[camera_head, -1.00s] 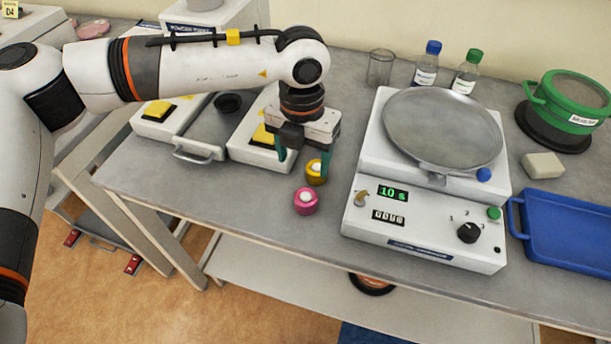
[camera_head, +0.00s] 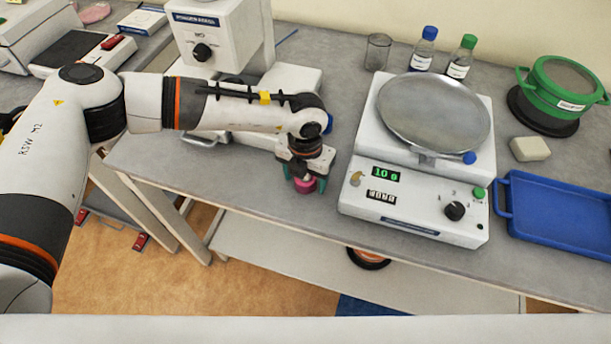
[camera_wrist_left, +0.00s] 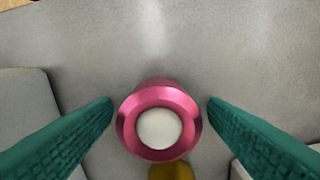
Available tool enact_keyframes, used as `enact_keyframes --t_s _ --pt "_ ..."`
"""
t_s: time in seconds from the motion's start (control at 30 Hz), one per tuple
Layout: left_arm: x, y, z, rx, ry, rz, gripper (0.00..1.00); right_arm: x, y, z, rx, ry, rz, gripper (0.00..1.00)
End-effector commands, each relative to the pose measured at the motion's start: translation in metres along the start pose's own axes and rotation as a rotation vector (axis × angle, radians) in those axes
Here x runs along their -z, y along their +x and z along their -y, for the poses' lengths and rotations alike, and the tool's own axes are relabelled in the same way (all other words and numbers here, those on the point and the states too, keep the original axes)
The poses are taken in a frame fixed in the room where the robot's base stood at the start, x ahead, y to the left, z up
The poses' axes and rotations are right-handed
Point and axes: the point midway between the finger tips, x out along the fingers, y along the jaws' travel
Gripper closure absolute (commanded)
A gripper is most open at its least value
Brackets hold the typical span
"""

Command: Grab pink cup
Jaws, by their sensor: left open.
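The pink cup (camera_head: 305,185) stands on the grey bench near its front edge, with something round and white inside it. In the left wrist view the pink cup (camera_wrist_left: 158,94) sits between the two green fingers, with a gap on each side. My left gripper (camera_head: 304,183) is open and points down over the cup, its fingers on either side. It also shows in the left wrist view (camera_wrist_left: 160,110). My right gripper is not in view.
A yellow cup (camera_wrist_left: 171,171) is close beside the pink one in the left wrist view; the arm hides it in the head view. A white scale (camera_head: 412,218) with a round metal pan stands to the right. A blue tray (camera_head: 560,250) lies further right.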

Motion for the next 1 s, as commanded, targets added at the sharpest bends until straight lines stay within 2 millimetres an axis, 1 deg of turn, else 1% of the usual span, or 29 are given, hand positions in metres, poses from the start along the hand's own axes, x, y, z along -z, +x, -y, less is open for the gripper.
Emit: enact_keyframes --t_s 0.17,0.2,0.27,0.5,0.77,0.87,1.0 --pt "0.0 0.001 0.0 0.0 0.001 0.0 0.32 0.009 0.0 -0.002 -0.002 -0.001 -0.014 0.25" --pt "0.0 0.001 0.0 0.0 0.001 0.0 0.34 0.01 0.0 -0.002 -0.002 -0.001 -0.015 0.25" --pt "0.0 0.001 0.0 0.0 0.001 0.0 0.43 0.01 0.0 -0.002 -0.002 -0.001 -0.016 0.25" --pt "0.0 0.001 0.0 0.0 0.001 0.0 0.82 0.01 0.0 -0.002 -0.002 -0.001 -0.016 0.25" --pt "0.001 -0.002 0.0 0.0 0.0 -0.001 0.82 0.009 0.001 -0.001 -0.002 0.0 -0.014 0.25" --pt "0.001 -0.012 0.0 0.0 0.001 -0.002 0.82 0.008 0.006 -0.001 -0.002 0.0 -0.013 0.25" --pt "0.001 -0.038 0.0 -0.001 0.001 -0.004 0.82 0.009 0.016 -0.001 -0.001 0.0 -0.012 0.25"
